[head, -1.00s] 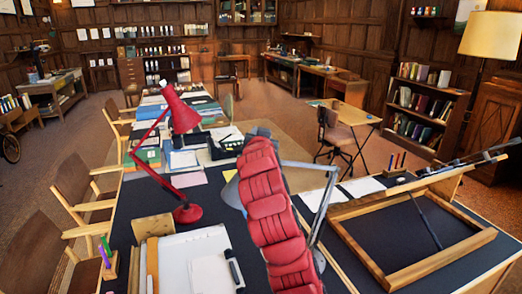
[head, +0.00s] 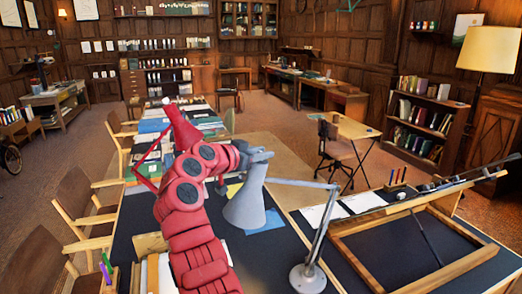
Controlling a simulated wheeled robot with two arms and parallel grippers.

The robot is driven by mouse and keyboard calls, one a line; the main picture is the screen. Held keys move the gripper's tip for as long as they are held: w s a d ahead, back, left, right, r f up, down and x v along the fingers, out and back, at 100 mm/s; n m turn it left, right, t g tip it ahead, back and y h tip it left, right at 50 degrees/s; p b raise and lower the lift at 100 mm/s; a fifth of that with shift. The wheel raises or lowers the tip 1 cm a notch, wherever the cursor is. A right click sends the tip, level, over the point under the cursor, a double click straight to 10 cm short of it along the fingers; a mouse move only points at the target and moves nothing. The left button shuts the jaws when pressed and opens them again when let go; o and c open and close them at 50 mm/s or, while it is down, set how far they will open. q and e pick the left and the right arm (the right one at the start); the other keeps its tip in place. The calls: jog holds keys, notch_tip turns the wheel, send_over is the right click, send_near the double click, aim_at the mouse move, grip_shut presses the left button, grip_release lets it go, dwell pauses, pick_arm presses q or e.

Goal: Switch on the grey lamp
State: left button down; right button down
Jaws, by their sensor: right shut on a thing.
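The grey lamp (head: 245,208) is a desk lamp on the dark drafting table. Its cone shade points down, and a thin jointed arm runs right to its round base (head: 308,279). I see no glow from it. My right arm, red and segmented, reaches up from the bottom and bends right at the top. My right gripper (head: 256,155) is at the top of the lamp's shade and is shut on the lamp there. The fingertips are small and partly blend with the grey lamp head, so the switch cannot be made out. My left gripper is not in view.
A red lamp (head: 183,130) stands just behind my right arm, its lower part hidden. A wooden-framed drafting board (head: 475,258) lies at the right. Papers and boxes cover the far table. Wooden chairs (head: 82,200) line the left side.

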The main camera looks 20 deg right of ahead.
jog(key=shift+g, duration=0.3)
jog(key=c, duration=0.6)
grip_release()
jog(key=shift+d, duration=0.1)
jog(key=shift+c, duration=0.2)
jog(key=shift+s+a, duration=0.15)
jog(key=shift+a, duration=0.1)
jog(key=b+v, duration=0.5)
jog(key=v, duration=1.2)
jog(key=shift+f, duration=0.15)
